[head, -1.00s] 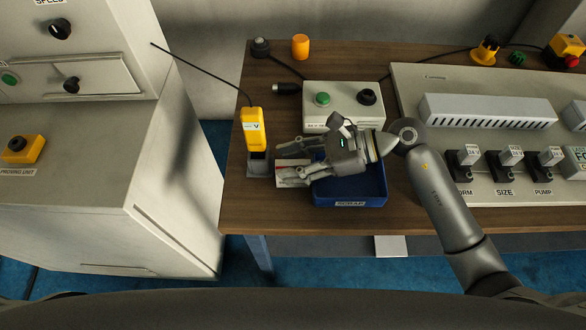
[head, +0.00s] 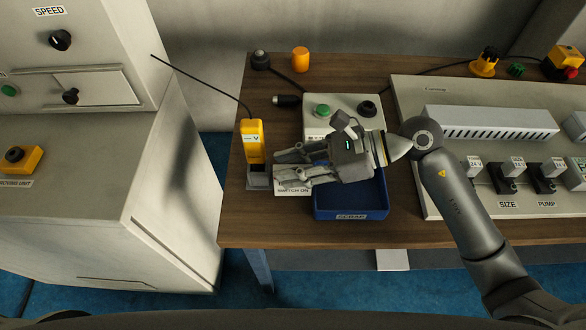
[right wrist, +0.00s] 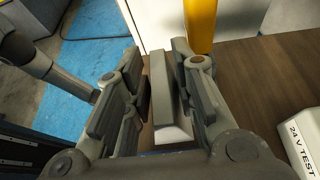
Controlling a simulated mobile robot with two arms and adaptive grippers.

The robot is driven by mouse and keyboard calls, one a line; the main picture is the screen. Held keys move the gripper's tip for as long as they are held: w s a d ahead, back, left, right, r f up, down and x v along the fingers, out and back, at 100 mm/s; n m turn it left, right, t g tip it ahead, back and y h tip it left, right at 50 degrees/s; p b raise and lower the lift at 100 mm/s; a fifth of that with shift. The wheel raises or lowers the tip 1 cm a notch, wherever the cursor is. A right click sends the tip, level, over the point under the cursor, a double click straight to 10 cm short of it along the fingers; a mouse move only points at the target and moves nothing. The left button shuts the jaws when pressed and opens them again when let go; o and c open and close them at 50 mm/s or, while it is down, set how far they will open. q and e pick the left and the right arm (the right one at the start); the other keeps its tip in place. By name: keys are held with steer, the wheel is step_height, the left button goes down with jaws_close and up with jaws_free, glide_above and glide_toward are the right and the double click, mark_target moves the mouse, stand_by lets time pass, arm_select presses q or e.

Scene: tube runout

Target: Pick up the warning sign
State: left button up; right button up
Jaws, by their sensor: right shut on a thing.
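The warning sign (head: 293,190) is a small white plate with dark lettering; "SWITCH ON" can be read on its lower part. My right gripper (head: 290,168) reaches left over the wooden table with its fingers around the sign, which covers part of them from sight. In the right wrist view, my right gripper (right wrist: 160,95) is shut on the sign (right wrist: 172,100), which shows as a pale, thick slab between the finger pads. I cannot tell whether the sign touches the table. My left gripper is not in view.
A yellow handheld tester (head: 252,142) stands in a grey holder (head: 258,178) just left of the sign. A blue scrap tray (head: 330,213) lies under my right wrist. A control box (head: 343,104) with green and black buttons is behind. A large panel board (head: 440,200) fills the right.

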steer(key=s+r+p, duration=0.2)
steer(key=s+r, duration=0.6)
steer(key=s, duration=0.4)
steer(key=shift+s+r, duration=0.15)
steer(key=shift+s, duration=0.15)
